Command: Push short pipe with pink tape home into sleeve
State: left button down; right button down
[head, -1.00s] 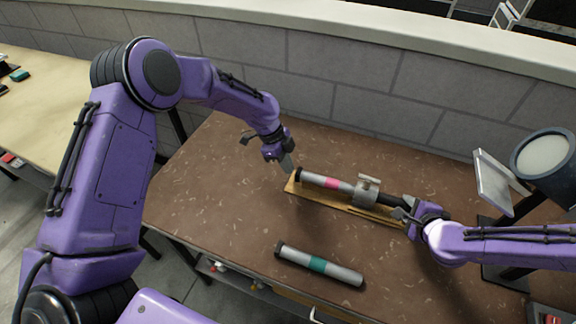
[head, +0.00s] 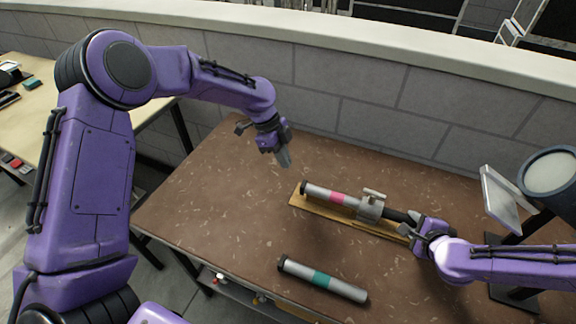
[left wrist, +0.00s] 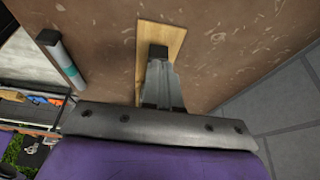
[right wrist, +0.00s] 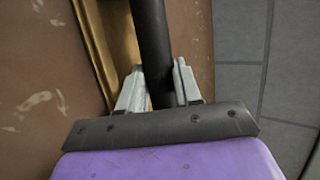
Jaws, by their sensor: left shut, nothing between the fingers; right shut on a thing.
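The short pipe with pink tape (head: 323,194) lies along a wooden board (head: 297,202), its dark-capped end to the left and its right end at the grey sleeve (head: 370,206). How deep it sits inside the sleeve cannot be seen. A black bar (head: 398,215) runs from the sleeve's right side to my right gripper (head: 420,232). My right gripper is shut on this black bar, which also shows in the right wrist view (right wrist: 152,45). My left gripper (head: 285,158) is shut and empty, above the table, up and left of the pipe's capped end, not touching it.
A grey pipe with teal tape (head: 345,288) lies near the table's front edge. A lamp-like device (head: 548,175) and a tilted panel (head: 500,200) stand at the right. A block wall (head: 310,90) runs behind the table. The table's left part is clear.

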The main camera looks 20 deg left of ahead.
aim_at(414, 224)
jog(key=shift+f, duration=0.15)
jog(key=c, duration=0.7)
grip_release()
jog(key=shift+d, duration=0.1)
pick_arm(q)
jog(key=shift+r, duration=0.7)
pick_arm(e)
jog(key=shift+o, duration=1.3)
pick_arm(q)
jog(key=shift+w+r, duration=0.1)
pick_arm(e)
jog(key=shift+s, duration=0.15)
jog(key=shift+s+r+p, duration=0.25)
jog(key=shift+r+p, duration=0.1)
jog(key=shift+p, duration=0.1)
pick_arm(q)
jog(key=shift+r+p, duration=1.1)
jog(key=shift+r, duration=0.3)
pick_arm(e)
jog(key=shift+v, duration=2.05)
